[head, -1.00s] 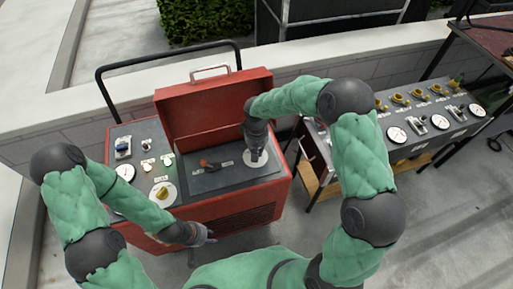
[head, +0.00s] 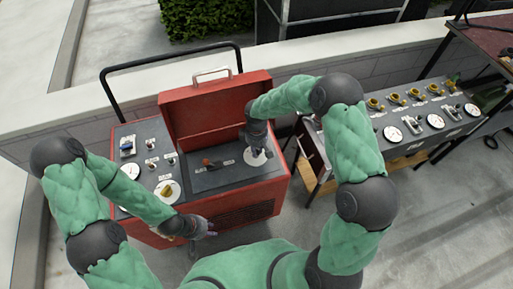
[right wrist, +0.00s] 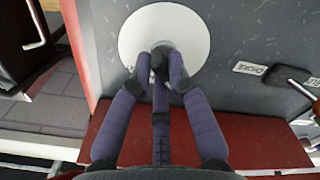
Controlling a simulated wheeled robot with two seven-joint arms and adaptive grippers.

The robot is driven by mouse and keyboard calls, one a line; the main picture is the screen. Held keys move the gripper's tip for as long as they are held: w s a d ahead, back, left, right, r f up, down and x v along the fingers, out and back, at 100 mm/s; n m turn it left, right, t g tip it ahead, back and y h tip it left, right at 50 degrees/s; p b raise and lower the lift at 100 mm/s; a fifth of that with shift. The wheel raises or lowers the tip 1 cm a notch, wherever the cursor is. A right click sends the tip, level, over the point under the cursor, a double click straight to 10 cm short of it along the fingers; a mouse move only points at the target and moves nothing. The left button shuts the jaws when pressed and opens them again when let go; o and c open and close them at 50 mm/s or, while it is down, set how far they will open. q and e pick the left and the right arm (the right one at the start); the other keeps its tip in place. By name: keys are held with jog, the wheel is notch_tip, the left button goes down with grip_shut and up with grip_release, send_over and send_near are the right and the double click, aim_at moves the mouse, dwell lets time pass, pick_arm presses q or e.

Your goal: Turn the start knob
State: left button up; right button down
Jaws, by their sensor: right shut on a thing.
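A red machine (head: 248,215) with a raised lid has a dark panel. A white round plate (head: 259,158) lies at the panel's right end, and it also shows in the right wrist view (right wrist: 198,32). My right gripper (head: 255,150) reaches down to the middle of this plate. In the right wrist view its fingers (right wrist: 160,62) are closed together over the plate's centre, around a small knob that they almost wholly hide. I cannot read any mark on the plate. My left gripper (head: 204,229) hangs by the machine's front left edge; its fingers are too small to judge.
A lever with a red and black handle (head: 211,163) sits left of the plate, beside a label reading CHOKE (right wrist: 250,68). A yellow knob (head: 167,189) is on the left panel. A bench (head: 415,125) with gauges and yellow valves stands to the right.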

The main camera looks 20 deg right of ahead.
dwell(0.3)
jog(key=c, duration=1.2)
grip_release()
jog(key=shift+r, duration=0.1)
notch_tip(320, 180, up, 12)
jog(key=shift+f, duration=0.1)
